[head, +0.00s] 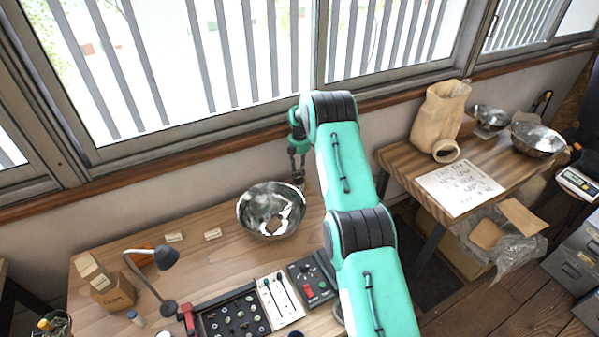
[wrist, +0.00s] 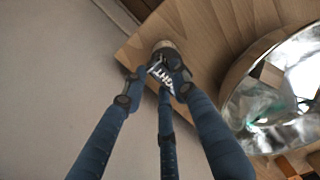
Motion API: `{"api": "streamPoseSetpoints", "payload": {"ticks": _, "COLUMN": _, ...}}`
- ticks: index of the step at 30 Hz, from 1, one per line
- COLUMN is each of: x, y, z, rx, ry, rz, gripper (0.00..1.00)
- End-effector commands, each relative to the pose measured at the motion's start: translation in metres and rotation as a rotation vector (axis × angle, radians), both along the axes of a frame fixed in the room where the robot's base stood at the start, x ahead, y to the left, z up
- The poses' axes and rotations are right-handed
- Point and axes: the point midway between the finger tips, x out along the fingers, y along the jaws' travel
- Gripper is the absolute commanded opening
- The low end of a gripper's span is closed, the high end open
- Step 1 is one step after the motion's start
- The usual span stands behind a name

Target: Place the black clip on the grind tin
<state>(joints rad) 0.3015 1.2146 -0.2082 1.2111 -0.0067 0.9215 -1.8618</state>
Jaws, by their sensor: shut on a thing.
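My gripper (head: 299,158) points down over the far right part of the wooden bench, beside the steel bowl. In the wrist view my gripper (wrist: 158,82) has its fingers drawn together on a small dark thing, which I take for the black clip; the fingers hide most of it. White lettering shows on a dark surface between the fingertips; I cannot tell whether it belongs to the clip or the tin. A small round thing with a pale top (wrist: 165,46), probably the grind tin, is right at the fingertips near the bench edge. Whether clip and tin touch is unclear.
A large steel bowl (head: 270,210) stands close to my gripper. The bench (head: 215,262) also holds a desk lamp (head: 165,257), a small box (head: 112,293), a dark tray (head: 235,315) and a switch panel (head: 313,281). A window wall runs behind. A second table stands right.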

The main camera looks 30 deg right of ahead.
Motion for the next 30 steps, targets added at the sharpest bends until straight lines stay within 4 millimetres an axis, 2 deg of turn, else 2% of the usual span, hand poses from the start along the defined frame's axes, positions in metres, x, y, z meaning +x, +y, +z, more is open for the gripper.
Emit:
{"api": "streamPoseSetpoints", "payload": {"ticks": 3, "x": 0.0, "y": 0.0, "z": -0.013, "rx": 0.0, "ry": 0.0, "rz": 0.0, "gripper": 0.16}}
{"api": "streamPoseSetpoints", "payload": {"ticks": 6, "x": 0.0, "y": 0.0, "z": -0.017, "rx": 0.0, "ry": -0.001, "rz": 0.0, "gripper": 0.16}}
{"api": "streamPoseSetpoints", "payload": {"ticks": 19, "x": 0.0, "y": 0.0, "z": -0.021, "rx": 0.0, "ry": -0.001, "rz": 0.0, "gripper": 0.16}}
{"api": "streamPoseSetpoints", "payload": {"ticks": 20, "x": 0.0, "y": 0.0, "z": -0.021, "rx": 0.0, "ry": -0.001, "rz": 0.0, "gripper": 0.32}}
{"api": "streamPoseSetpoints", "payload": {"ticks": 22, "x": 0.0, "y": 0.0, "z": -0.02, "rx": 0.0, "ry": -0.001, "rz": 0.0, "gripper": 0.45}}
{"api": "streamPoseSetpoints", "payload": {"ticks": 30, "x": 0.0, "y": 0.0, "z": -0.02, "rx": 0.0, "ry": -0.001, "rz": 0.0, "gripper": 0.47}}
